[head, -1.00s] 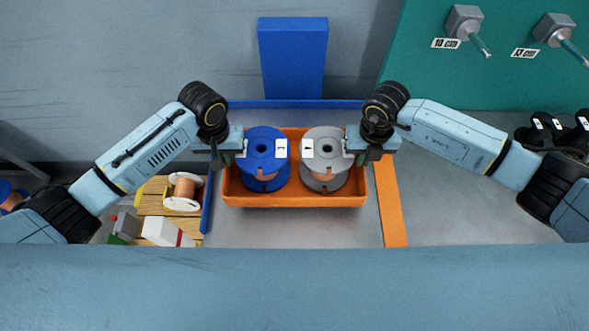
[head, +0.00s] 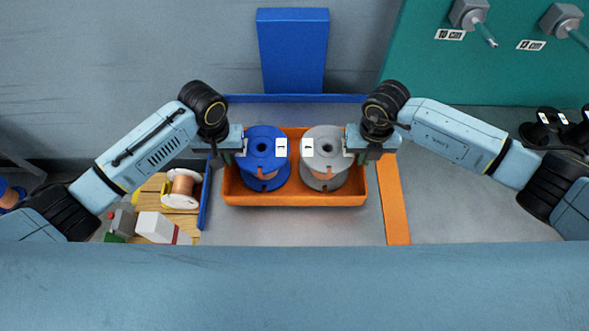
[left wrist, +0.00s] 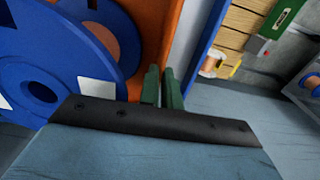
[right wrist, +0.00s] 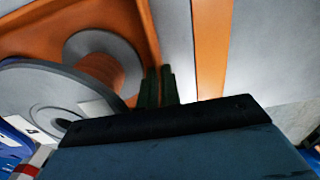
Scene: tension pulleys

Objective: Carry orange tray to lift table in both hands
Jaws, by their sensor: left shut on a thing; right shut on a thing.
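The orange tray (head: 295,199) is in the middle of the head view, with a blue spool (head: 262,158) on its left and a grey spool (head: 326,158) on its right. My left gripper (head: 231,159) is shut on the tray's left wall. Its green fingers (left wrist: 163,88) show close together at the orange wall in the left wrist view. My right gripper (head: 360,158) is shut on the tray's right wall, and its dark fingers (right wrist: 159,88) show at that wall in the right wrist view. The tray looks level; its height above the grey surface below cannot be told.
A grey surface (head: 290,232) lies below, with a blue edge strip (head: 295,99) behind and an orange strip (head: 393,200) at right. A wooden pallet (head: 151,200) at left holds a copper spool (head: 182,188) and a white box (head: 156,228). A blue panel (head: 292,50) stands behind.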

